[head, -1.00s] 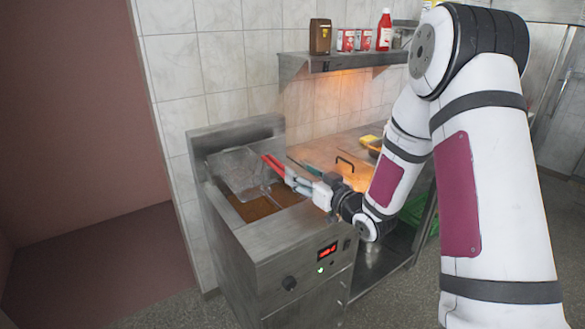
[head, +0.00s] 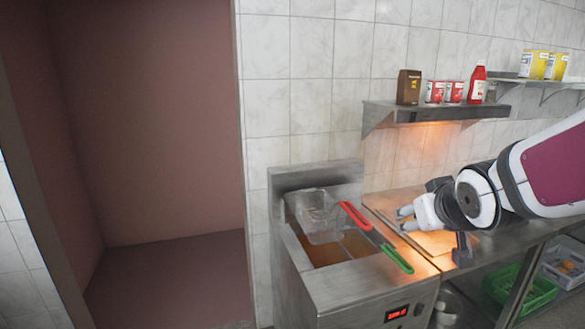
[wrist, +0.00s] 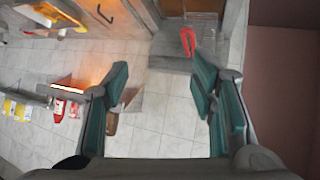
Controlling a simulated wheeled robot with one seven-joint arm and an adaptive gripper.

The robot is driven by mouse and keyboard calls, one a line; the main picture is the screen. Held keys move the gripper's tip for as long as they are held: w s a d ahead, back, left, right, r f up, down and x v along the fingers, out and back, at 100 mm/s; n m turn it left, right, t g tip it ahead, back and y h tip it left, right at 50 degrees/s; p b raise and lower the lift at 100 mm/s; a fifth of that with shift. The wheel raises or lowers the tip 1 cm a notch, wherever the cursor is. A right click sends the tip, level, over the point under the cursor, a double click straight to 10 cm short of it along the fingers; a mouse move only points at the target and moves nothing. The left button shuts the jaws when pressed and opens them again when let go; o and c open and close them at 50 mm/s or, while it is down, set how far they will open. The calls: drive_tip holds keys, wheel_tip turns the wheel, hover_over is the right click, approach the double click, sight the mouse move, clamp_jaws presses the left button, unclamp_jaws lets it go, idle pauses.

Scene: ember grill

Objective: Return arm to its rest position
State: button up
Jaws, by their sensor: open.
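My gripper (head: 405,219) is open and empty in the head view. It is to the right of the fryer (head: 350,285), over the steel counter and apart from the basket handles. Its two fingers with green pads (wrist: 165,90) are spread wide in the wrist view, with tiled wall between them. My arm reaches in from the right edge of the head view. A fryer basket (head: 318,222) sits raised at the back of the fryer, above the brown oil. One red handle (head: 355,215) and one green handle (head: 397,259) stick out to the right. The red handle also shows in the wrist view (wrist: 187,40).
A wall shelf (head: 435,113) holds a brown container (head: 409,87), red-and-white tins (head: 444,92) and a red bottle (head: 478,84). Yellow tins (head: 545,65) stand further right. A green crate (head: 520,288) is under the counter. Left of the fryer is an open recess.

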drive_tip(key=s+a+g, duration=0.2)
drive_tip(key=s, duration=0.9)
drive_tip(key=s+a+m+g+y, duration=0.1)
drive_tip(key=s+a+g, duration=0.2)
drive_tip(key=s, duration=0.8)
drive_tip(key=shift+s+r, duration=0.4)
drive_tip(key=shift+r, duration=0.05)
drive_tip(key=shift+a, duration=0.1)
